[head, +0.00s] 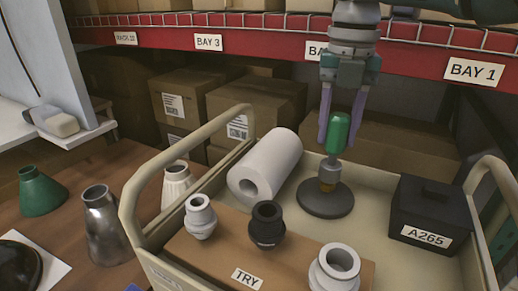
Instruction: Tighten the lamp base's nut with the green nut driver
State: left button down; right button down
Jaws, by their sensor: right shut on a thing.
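My right gripper (338,138) reaches down from the top with its two purple fingers shut on the green nut driver (338,130). The driver stands nearly upright, its lower metal end (331,163) over the middle of the lamp base. The lamp base (325,202) is a dark round disc lying flat in the beige tray (460,268). A small brass-coloured part (327,187) shows at its centre, under the driver. Whether the driver is fully seated on the nut cannot be told. My left gripper is not in view.
Beside the lamp base are a white roll (268,165) and a black box (433,215) labelled A265. A brown TRY block (215,255) carries white and black sockets in front. Raised tray handles (130,205) flank it. Green and metal shades stand on the left table.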

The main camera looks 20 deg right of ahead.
dwell(0.6)
jog(key=shift+f+b, duration=0.4)
jog(key=shift+b, duration=0.05)
dwell(0.4)
jog(key=shift+f+b, duration=0.7)
jog(key=shift+f, duration=0.05)
dwell(0.8)
jog(key=shift+r+m, duration=0.1)
jog(key=shift+m, duration=0.3)
jog(key=shift+m+p, duration=0.45)
jog(key=shift+m, duration=0.85)
